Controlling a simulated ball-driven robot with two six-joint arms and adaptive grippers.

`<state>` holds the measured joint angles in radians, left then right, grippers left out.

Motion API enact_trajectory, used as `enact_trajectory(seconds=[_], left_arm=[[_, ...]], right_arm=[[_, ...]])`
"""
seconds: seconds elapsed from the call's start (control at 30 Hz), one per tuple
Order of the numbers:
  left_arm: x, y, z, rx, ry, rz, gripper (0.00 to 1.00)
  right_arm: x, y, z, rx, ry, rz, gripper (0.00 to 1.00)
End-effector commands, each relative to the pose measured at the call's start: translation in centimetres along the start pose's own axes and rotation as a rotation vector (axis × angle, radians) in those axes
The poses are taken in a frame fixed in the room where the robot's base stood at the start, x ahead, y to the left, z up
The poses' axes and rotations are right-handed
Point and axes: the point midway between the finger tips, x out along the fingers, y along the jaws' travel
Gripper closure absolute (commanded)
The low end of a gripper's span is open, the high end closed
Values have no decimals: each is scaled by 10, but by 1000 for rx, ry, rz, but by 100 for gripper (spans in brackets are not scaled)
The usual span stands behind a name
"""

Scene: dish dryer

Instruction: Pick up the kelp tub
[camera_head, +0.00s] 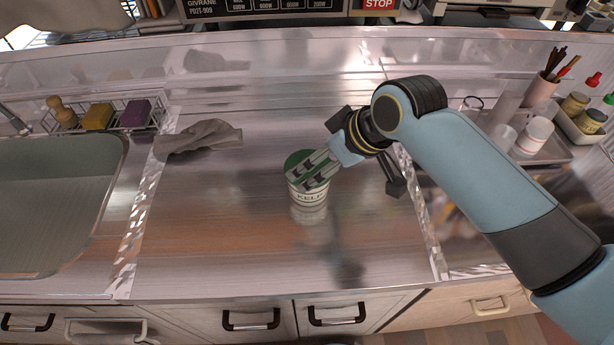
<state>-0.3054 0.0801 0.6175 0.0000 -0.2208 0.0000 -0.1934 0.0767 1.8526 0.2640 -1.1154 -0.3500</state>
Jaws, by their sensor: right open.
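The kelp tub (308,197) is a small white tub with a green lid and dark "KELP" lettering. It stands upright on the steel counter, near the middle of the view. My right gripper (312,172) reaches in from the right, with its fingers over the tub's lid. It is open, and its fingers hide part of the lid. I cannot tell whether the fingers touch the tub. My left gripper is not in view.
A grey cloth (198,137) lies left of the tub. The sink (60,200) and a wire rack with sponges (97,116) are at the left. A tray with jars and cups (535,134) stands at the right. The counter around the tub is clear.

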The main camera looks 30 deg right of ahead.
Motion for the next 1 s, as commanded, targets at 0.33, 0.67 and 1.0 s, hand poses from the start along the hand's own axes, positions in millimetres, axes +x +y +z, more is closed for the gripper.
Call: enact_trajectory(seconds=[0.33, 0.67, 1.0], left_arm=[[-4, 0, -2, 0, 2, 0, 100], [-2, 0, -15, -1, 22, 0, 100], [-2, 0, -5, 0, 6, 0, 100]], right_arm=[[39, -1, 0, 1, -2, 0, 0], [62, 0, 1, -1, 0, 2, 0], [62, 0, 1, 0, -1, 2, 31]])
